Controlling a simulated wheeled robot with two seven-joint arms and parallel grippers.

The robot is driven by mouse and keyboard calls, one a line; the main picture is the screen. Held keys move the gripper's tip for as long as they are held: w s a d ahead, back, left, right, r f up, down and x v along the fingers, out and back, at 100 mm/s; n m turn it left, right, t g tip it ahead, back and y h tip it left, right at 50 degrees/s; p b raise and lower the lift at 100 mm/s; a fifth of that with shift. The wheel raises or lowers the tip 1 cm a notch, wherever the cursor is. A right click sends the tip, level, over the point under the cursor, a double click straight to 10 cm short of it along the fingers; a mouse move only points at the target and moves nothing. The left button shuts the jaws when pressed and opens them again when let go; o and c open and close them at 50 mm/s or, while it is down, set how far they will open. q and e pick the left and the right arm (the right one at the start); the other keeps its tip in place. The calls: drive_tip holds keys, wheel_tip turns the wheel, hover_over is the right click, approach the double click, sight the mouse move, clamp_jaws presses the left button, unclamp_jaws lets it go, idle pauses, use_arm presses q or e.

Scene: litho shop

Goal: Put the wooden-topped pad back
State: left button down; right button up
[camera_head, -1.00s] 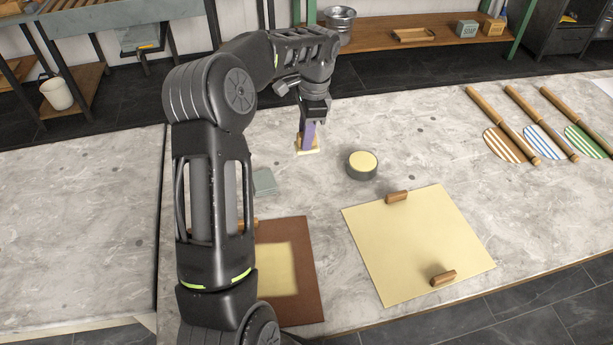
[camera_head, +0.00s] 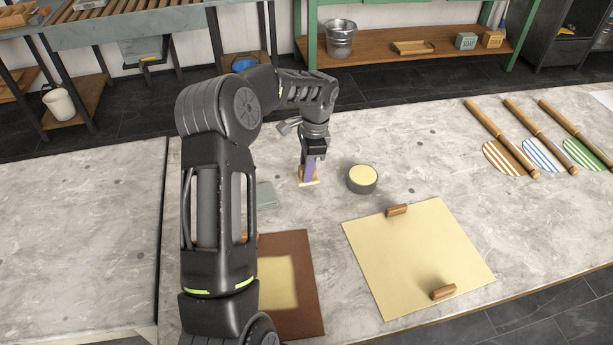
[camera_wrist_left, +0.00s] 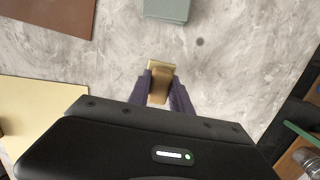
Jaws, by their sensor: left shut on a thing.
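The wooden-topped pad (camera_wrist_left: 160,84) is between the two fingers of my left gripper (camera_wrist_left: 163,98) in the left wrist view, with a pale base showing past its brown top. In the head view my left gripper (camera_head: 310,170) points down, and the pad's pale base (camera_head: 309,182) shows at the fingertips, close to the stone tabletop. I cannot tell whether it touches the tabletop. The fingers hide most of the wooden top. My right gripper is not in view.
A round dark tin with a pale top (camera_head: 362,179) stands just right of the pad. A grey-green block (camera_head: 266,195) lies to the left. A brown board (camera_head: 300,250) and a cream sheet with two wooden blocks (camera_head: 415,262) lie nearer. Striped paddles (camera_head: 543,155) lie far right.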

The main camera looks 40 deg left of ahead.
use_arm(q)
drive_tip(key=shift+f, duration=1.7)
drive_tip(key=shift+f, duration=0.1)
drive_tip(key=c, duration=1.2)
unclamp_jaws()
drive_tip(key=shift+o, duration=0.2)
drive_tip(key=r, duration=0.8)
drive_tip(key=w+d+r, duration=0.1)
drive_tip(key=r, duration=0.3)
drive_tip(key=shift+r+b, duration=0.1)
drive_tip(key=shift+b, duration=0.3)
